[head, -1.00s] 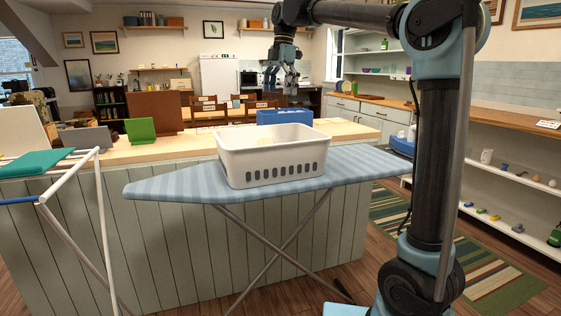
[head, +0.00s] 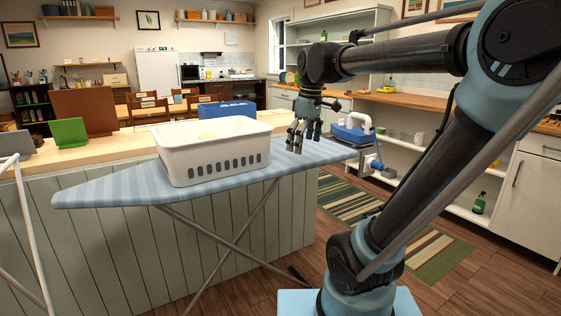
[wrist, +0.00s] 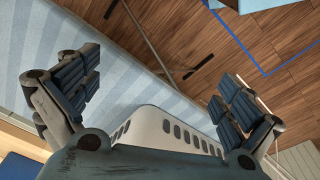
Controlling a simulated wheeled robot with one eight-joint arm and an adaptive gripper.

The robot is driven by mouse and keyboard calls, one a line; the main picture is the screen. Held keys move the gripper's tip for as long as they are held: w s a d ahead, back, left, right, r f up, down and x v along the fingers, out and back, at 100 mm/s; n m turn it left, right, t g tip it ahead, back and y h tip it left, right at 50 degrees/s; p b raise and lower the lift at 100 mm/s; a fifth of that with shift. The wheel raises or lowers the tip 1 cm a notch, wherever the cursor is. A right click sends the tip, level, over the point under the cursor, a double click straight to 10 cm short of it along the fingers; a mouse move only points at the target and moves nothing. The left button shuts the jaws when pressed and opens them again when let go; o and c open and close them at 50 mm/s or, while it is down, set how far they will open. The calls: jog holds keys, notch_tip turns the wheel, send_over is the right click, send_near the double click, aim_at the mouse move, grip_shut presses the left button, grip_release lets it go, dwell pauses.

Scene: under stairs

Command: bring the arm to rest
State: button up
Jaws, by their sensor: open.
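My gripper (head: 303,137) hangs from my raised arm, fingers pointing down, over the right part of the ironing board, just right of the white laundry basket. In the wrist view my gripper (wrist: 160,95) has its two fingers spread wide with nothing between them. The white basket (head: 213,160) stands upright on the blue striped ironing board (head: 110,190). In the wrist view the basket's slotted wall (wrist: 165,125) shows beyond the palm, and the board (wrist: 120,70) lies below. I cannot tell the exact height of the fingers above the board.
A blue iron (head: 352,130) is at the board's right end, close to my gripper. A blue crate (head: 228,109) and a green panel (head: 68,133) stand on the counter behind. White shelves (head: 405,165) run along the right. Floor and a striped rug (head: 410,235) lie between.

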jog(key=s+d+f+m, duration=0.4)
jog(key=s+f, duration=0.1)
jog(key=f, duration=0.2)
jog(key=s+d+f+m, duration=0.3)
jog(key=s+f, duration=0.1)
jog(key=f, duration=0.4)
jog(key=s+d+f+m+t+h, duration=0.1)
jog(key=s+d+f+m, duration=0.3)
jog(key=f, duration=0.3)
jog(key=shift+s+d+f+m, duration=0.3)
jog(key=shift+s+f, duration=0.05)
jog(key=shift+s, duration=0.45)
jog(key=shift+w+f, duration=0.2)
jog(key=shift+w, duration=0.3)
